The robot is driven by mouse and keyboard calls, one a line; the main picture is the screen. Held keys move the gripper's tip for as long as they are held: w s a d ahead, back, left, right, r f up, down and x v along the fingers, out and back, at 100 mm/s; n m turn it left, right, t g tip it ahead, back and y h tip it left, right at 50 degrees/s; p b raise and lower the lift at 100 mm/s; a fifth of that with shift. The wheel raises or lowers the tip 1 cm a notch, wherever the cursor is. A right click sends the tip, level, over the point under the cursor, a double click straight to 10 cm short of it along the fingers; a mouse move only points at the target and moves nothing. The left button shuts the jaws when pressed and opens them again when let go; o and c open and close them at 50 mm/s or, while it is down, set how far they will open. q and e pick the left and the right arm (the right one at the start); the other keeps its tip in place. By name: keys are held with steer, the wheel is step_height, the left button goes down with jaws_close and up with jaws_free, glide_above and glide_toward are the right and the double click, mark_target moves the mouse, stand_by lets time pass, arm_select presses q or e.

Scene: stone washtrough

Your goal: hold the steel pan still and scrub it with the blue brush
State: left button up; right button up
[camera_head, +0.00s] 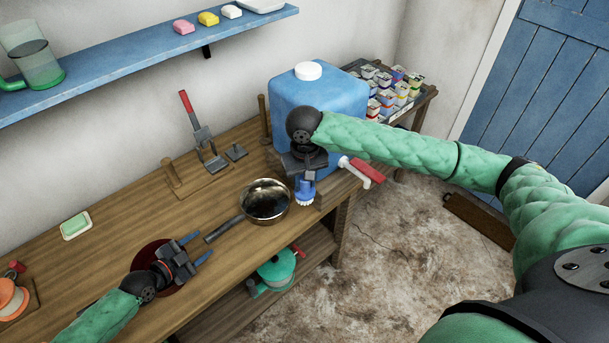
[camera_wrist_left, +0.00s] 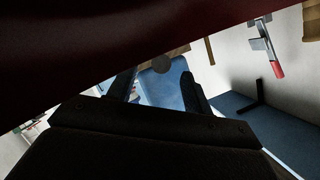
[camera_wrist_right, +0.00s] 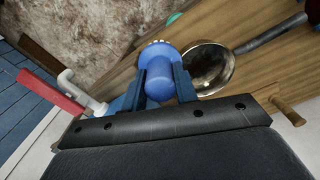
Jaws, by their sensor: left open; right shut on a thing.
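The steel pan (camera_head: 265,203) sits on the wooden bench near its front edge, its dark handle (camera_head: 224,229) pointing to the lower left. It also shows in the right wrist view (camera_wrist_right: 212,66). My right gripper (camera_head: 305,178) is shut on the blue brush (camera_head: 304,194), bristles down, just right of the pan; I cannot tell if the bristles touch anything. The brush fills the jaws in the right wrist view (camera_wrist_right: 159,79). My left gripper (camera_head: 197,248) is open and empty, its blue fingers just short of the handle's end. The left wrist view shows no pan.
A blue water container (camera_head: 330,95) with a red-handled tap (camera_head: 363,170) stands behind my right gripper. A dark red round thing (camera_head: 148,256) lies under my left wrist. A soap dish (camera_head: 75,226) is at left.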

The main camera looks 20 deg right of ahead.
mark_target(216, 233)
arm_select(q)
steer(key=shift+p+x, duration=0.55)
steer(key=shift+x, duration=3.05)
jaws_close()
